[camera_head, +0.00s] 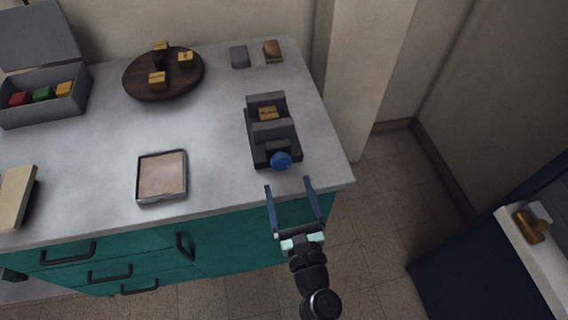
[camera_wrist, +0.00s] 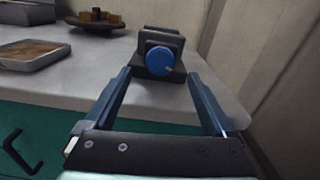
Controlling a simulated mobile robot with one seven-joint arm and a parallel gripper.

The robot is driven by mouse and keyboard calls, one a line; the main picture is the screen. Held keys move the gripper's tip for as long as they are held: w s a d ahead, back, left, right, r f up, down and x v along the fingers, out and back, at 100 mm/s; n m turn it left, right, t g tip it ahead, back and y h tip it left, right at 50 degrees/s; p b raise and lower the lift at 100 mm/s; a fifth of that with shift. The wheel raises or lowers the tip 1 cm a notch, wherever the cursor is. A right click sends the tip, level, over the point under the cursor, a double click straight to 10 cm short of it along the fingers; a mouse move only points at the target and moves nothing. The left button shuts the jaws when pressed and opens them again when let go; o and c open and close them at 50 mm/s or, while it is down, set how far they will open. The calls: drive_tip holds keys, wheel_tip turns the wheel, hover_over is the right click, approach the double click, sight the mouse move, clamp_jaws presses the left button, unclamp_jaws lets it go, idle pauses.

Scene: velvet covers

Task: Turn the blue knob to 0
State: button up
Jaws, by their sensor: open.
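The blue knob (camera_head: 281,160) is on the near end of a dark grey device (camera_head: 257,148) near the right front edge of the counter. In the wrist view, the round blue knob (camera_wrist: 160,60) faces me, with a small light mark on its lower right; I cannot read any numbers around it. My gripper (camera_head: 288,186) is open and empty, just in front of the counter edge and short of the knob. In the wrist view, its two blue fingers (camera_wrist: 160,78) lie to the left and right below the knob, not touching it.
The counter (camera_head: 215,120) also holds a framed tray (camera_head: 162,177), a round dark board (camera_head: 140,88) with small yellow blocks, and an open grey box (camera_head: 45,108) with coloured blocks. Two small blocks stand at the back. Teal drawers with dark handles (camera_head: 68,254) are below. A wall is at right.

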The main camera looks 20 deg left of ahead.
sight(282, 165)
drive_tip(key=x, duration=0.6)
drive_tip(key=shift+w+a, duration=0.1)
drive_tip(key=shift+w, duration=0.05)
drive_tip(key=c, duration=1.4)
drive_tip(key=shift+o, duration=0.2)
